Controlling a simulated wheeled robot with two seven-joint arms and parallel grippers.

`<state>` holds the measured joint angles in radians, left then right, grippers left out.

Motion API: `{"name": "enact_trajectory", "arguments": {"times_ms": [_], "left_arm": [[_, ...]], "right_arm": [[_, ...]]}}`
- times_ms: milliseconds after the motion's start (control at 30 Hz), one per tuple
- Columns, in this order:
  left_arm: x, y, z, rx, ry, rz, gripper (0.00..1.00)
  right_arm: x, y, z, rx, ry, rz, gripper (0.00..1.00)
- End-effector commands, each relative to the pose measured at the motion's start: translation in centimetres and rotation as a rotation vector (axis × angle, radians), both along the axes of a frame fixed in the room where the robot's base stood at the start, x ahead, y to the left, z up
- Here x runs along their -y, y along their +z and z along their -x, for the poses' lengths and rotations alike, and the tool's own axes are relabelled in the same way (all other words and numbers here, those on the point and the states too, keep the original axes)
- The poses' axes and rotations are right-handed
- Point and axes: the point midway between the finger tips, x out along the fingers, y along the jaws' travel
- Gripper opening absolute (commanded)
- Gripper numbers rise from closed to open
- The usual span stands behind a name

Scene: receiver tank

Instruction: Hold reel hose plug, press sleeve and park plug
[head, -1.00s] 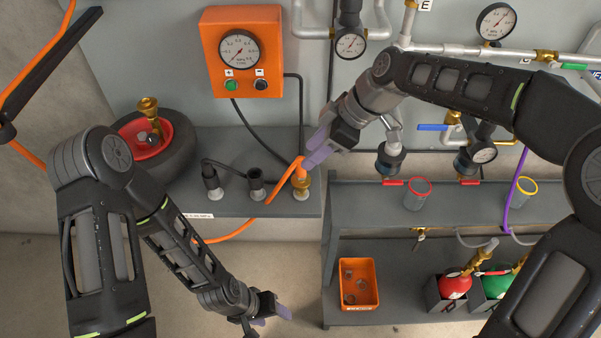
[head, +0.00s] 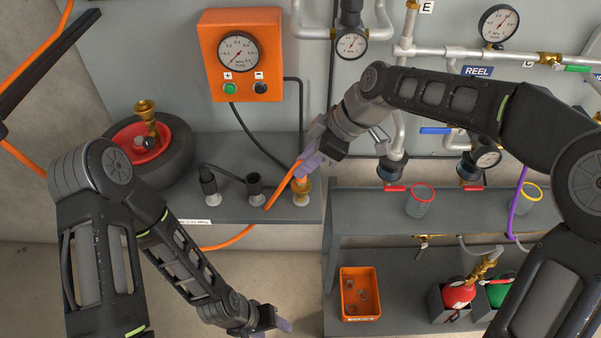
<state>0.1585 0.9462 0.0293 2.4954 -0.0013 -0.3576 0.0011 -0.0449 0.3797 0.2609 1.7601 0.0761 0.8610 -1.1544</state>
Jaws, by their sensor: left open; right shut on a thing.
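The orange reel hose (head: 283,184) runs up to its plug end at the brass coupling sleeve (head: 302,190), which stands on the grey shelf below the gauge box. My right gripper (head: 306,166) is shut on the hose plug just above the brass sleeve. The fingers hide most of the plug, so I cannot tell whether it sits in the sleeve or just over it. My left gripper (head: 285,326) is open and empty, low over the floor near the bottom middle. Two black capped fittings, one (head: 208,183) and another (head: 254,184), stand left of the brass sleeve.
An orange gauge box (head: 240,55) hangs on the wall above. A tyre (head: 150,160) with a brass fitting lies on the shelf's left. An orange bin (head: 360,293), red bottle (head: 458,295) and green bottle (head: 498,290) stand on the lower right shelf. Pipes and valves line the right wall.

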Motion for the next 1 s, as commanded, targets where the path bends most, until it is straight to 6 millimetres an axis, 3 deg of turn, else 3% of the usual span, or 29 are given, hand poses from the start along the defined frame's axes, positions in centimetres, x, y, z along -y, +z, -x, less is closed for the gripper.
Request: {"name": "enact_trajectory", "arguments": {"times_ms": [167, 367, 633, 767, 867, 1000], "left_arm": [[0.0, 0.0, 0.0, 0.0, 0.0, 0.0, 0.57], [0.0, 0.0, 0.0, 0.0, 0.0, 0.0, 0.57], [-0.5, 0.4, -0.9, -0.05, 0.1, 0.003, 0.36], [-1.3, 1.5, -2.5, -0.16, 0.312, 0.018, 0.26], [-2.0, 3.4, -4.3, -0.297, 0.565, 0.053, 0.18], [-2.6, 8.2, -7.9, -0.558, 0.996, 0.156, 0.06]], "right_arm": [[0.0, 0.0, 0.0, 0.0, 0.0, 0.0, 0.0], [0.0, 0.0, 0.0, 0.0, 0.0, 0.0, 0.0], [0.0, 0.0, 0.0, 0.0, 0.0, 0.0, 0.0], [0.0, 0.0, 0.0, 0.0, 0.0, 0.0, 0.0], [0.0, 0.0, 0.0, 0.0, 0.0, 0.0, 0.0], [0.0, 0.0, 0.0, 0.001, -0.001, 0.0, 0.0]]}}
